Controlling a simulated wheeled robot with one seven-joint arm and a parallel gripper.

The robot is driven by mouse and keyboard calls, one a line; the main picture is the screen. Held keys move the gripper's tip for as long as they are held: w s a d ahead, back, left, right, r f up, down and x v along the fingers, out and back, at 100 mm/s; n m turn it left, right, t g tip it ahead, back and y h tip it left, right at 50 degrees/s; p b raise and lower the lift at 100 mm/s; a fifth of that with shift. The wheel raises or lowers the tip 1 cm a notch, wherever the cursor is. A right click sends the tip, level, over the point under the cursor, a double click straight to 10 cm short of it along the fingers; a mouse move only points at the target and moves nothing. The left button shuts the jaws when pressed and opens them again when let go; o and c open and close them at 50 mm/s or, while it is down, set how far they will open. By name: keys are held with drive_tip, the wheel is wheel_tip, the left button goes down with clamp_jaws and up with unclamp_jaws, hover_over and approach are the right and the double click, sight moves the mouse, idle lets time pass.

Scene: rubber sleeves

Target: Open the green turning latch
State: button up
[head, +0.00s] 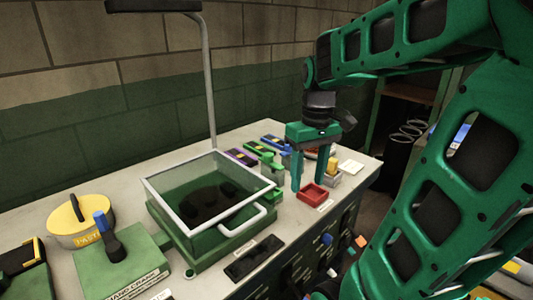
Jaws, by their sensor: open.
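My gripper (309,182) hangs pointing down over the right part of the bench. Its green fingers are apart and nothing shows between them. A small green block with a raised piece on top (272,170) stands just left of my gripper, apart from it. A flat green piece (259,148) lies behind it in a row of coloured strips. I cannot tell for sure which green part is the turning latch. A green box with a clear, grey-framed lid (172,214) stands further left, with a small green part (275,195) at its right corner.
A small red tray (313,194) is under my gripper. Purple (240,157) and blue (276,142) strips lie behind. A bent lamp post (208,90) rises behind the box. Knobs, including a blue one (327,239), stick out in front.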

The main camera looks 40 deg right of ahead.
drive_tip(key=w+d+r+n, duration=0.2)
drive_tip(key=w+n, duration=0.1)
drive_tip(key=w, duration=0.3)
drive_tip(key=w+d+r+n, duration=0.1)
drive_tip(key=w+r+n, duration=0.1)
drive_tip(key=w, duration=0.4)
drive_tip(key=r+n, duration=0.2)
drive_tip(key=n, duration=0.5)
hover_over(268, 154)
wheel_tip(268, 154, down, 11)
drive_tip(key=shift+d+f, duration=0.1)
drive_tip(key=shift+w, duration=0.1)
drive_tip(key=c, duration=1)
